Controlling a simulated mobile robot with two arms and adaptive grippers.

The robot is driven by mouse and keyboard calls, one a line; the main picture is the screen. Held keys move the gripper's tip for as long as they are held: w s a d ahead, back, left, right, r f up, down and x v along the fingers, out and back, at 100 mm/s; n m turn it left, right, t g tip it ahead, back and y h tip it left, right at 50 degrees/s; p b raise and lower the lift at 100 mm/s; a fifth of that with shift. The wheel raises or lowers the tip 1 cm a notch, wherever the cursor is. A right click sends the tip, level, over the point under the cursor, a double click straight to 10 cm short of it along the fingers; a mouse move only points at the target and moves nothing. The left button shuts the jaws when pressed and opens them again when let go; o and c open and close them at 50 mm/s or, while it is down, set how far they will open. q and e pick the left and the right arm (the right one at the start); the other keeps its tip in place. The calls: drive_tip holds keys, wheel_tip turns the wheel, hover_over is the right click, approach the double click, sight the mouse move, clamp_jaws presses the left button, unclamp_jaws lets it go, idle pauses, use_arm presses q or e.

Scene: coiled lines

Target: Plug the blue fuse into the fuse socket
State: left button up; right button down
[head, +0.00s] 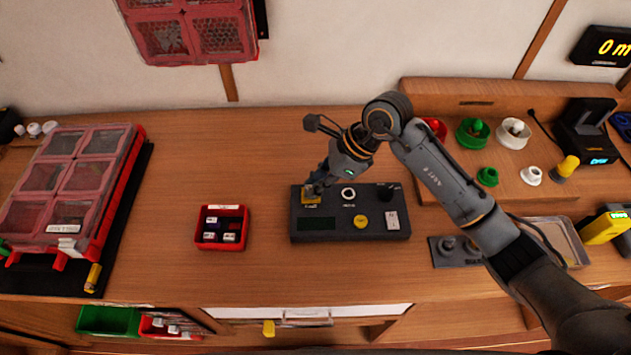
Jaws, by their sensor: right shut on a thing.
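My right gripper (318,187) points down at the top left corner of a dark control panel (337,237). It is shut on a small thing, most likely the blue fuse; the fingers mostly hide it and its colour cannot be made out. The yellow fuse socket (311,199) is right under the fingertips. I cannot tell whether the held thing is in the socket or just above it. My left gripper is not in view.
A small red tray (223,248) with several dark, white-labelled pieces stands left of the panel. The panel also bears a round white-ringed part (348,194) and a yellow button (361,221). A red compartment case (70,190) lies at the left. The wood between is free.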

drive_tip(key=shift+f, duration=0.25)
drive_tip(key=c, duration=1.3)
unclamp_jaws()
drive_tip(key=shift+o, duration=0.2)
drive_tip(key=v, duration=1.2)
drive_tip(key=shift+s+f, duration=0.1)
